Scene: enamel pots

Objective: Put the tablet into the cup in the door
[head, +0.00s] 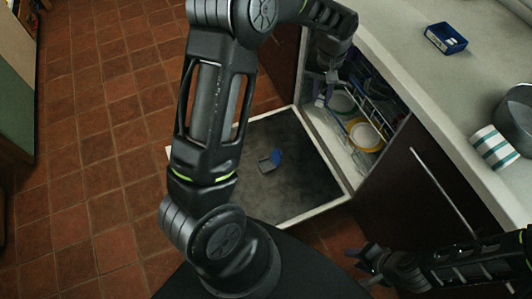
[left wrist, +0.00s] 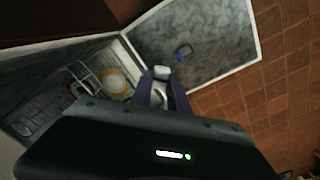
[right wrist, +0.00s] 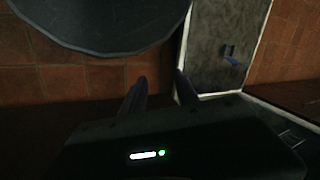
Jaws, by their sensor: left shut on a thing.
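The door (head: 240,150) of a dishwasher lies open and flat. The cup (head: 266,166) is a small grey compartment in its inner face, and its blue lid (head: 277,156) stands open. It also shows in the left wrist view (left wrist: 181,54). My left gripper (head: 323,97) is over the dishwasher opening, to the right of and beyond the cup. It is shut on a small whitish tablet (left wrist: 162,73), seen between its fingertips in the left wrist view. My right gripper (head: 366,260) is open and empty, low in front of the dark cabinet, apart from the door.
A rack with a yellow-rimmed dish (head: 366,136) and other dishes is inside the dishwasher. The counter (head: 420,60) above holds a blue box (head: 446,38), a striped cloth (head: 492,147) and a dark pot (head: 515,115). The door's face around the cup is clear.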

